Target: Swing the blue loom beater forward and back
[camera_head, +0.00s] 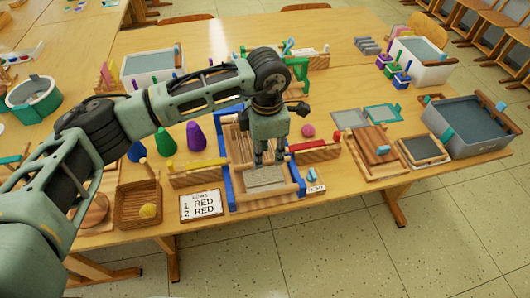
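A small table loom stands at the table's front middle. Its blue side frame (229,186) and wooden front part show, with a grey woven cloth (265,179) on it. My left gripper (269,160) points down over the middle of the loom, behind the cloth. Its fingers reach in among the loom's parts; whether they touch or grip the beater is too small to tell. The gripper and arm hide much of the loom's rear and any blue beater bar there. My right gripper is not in view.
Purple (195,137) and green cones stand behind left. Wooden frames (379,153) and a grey-filled bin (470,125) are at right.

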